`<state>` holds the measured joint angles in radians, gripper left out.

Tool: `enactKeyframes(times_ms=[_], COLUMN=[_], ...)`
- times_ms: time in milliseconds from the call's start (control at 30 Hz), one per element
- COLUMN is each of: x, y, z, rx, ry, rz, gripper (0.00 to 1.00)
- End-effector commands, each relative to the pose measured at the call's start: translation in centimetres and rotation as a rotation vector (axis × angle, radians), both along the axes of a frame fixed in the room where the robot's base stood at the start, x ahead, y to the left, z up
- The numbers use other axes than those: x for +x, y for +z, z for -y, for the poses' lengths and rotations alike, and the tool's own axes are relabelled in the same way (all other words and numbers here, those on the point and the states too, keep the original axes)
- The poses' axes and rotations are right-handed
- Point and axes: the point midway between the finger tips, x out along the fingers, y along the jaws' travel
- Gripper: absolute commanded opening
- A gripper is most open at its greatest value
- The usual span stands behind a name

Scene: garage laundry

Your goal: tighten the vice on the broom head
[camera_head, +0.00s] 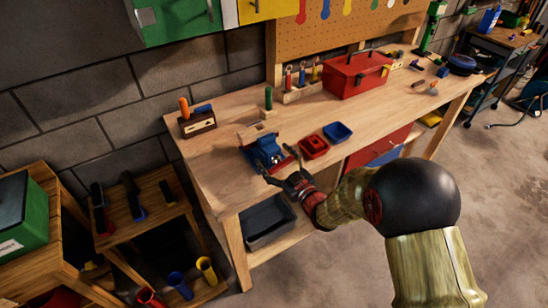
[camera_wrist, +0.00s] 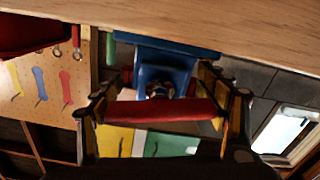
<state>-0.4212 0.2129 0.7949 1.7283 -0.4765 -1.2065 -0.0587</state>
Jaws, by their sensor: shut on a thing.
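The blue vice (camera_head: 266,152) is at the front edge of the wooden workbench, left of the bench's middle. A pale wooden block, seemingly the broom head (camera_head: 252,133), sits at the vice's top; whether the jaws touch it cannot be told. My gripper (camera_head: 284,168) is at the vice's front, below bench-top level. In the wrist view, the vice (camera_wrist: 165,62) is straight ahead with its screw end between my fingers. A red bar (camera_wrist: 160,111), seemingly the vice handle, spans between the fingers of my gripper (camera_wrist: 163,105), which is shut on it. The broom head cannot be made out there.
A red tray (camera_head: 314,147) and a blue tray (camera_head: 338,132) lie right of the vice. A red toolbox (camera_head: 356,75) stands behind them. A wooden tool holder (camera_head: 197,123) is at the left. A grey bin (camera_head: 268,222) is below the bench. Floor at the right is clear.

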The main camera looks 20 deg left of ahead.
Motion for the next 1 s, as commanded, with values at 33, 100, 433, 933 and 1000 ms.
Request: enactKeyframes(times_ms=[33, 100, 433, 933, 1000], x=[-0.01, 0.0, 0.0, -0.05, -0.05], y=[0.0, -0.01, -0.02, -0.06, -0.07], z=[0.01, 0.01, 0.02, 0.01, 0.01], rx=[0.0, 0.0, 0.0, 0.132, 0.137], ry=[0.0, 0.0, -0.001, 0.0, 0.0], rz=[0.0, 0.0, 0.0, -0.156, -0.162], gripper=[0.64, 0.6, 0.47, 0.46, 0.46])
